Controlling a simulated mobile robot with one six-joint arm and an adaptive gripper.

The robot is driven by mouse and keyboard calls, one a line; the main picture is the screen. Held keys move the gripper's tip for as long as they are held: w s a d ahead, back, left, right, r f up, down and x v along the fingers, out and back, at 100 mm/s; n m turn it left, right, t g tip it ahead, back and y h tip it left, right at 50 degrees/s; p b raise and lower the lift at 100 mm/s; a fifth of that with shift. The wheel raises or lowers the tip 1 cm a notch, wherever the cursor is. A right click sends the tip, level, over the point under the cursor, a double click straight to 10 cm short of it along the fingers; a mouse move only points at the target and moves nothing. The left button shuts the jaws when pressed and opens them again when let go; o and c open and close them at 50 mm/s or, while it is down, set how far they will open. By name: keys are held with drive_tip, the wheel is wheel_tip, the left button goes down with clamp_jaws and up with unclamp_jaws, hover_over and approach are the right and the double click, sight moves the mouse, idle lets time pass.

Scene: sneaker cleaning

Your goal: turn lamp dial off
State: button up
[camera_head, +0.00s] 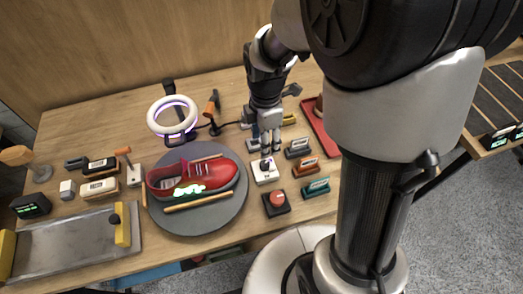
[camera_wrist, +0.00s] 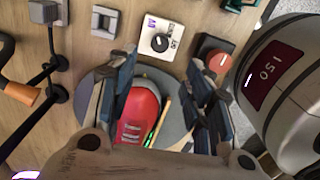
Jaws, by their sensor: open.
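The lamp dial is a black knob on a small white box (camera_head: 265,175), just right of the round grey mat in the head view. In the wrist view the dial (camera_wrist: 160,42) is near the top middle, beyond the fingertips. My gripper (camera_head: 266,150) points down above the dial's box; I cannot tell whether it touches. In the wrist view its fingers (camera_wrist: 163,60) are spread with nothing between them. The ring lamp (camera_head: 158,110) stands at the back left of the mat and glows pale purple.
A red sneaker (camera_head: 205,177) lies on the round grey mat (camera_head: 180,222). A red knob on a dark base (camera_head: 277,201) sits in front of the dial. Several small coloured blocks stand to its right. A metal tray (camera_head: 65,245) is at front left.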

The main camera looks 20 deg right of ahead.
sight(265, 163)
wheel_tip(265, 163, down, 12)
drive_tip(key=b, duration=0.4)
drive_tip(key=c, duration=1.1)
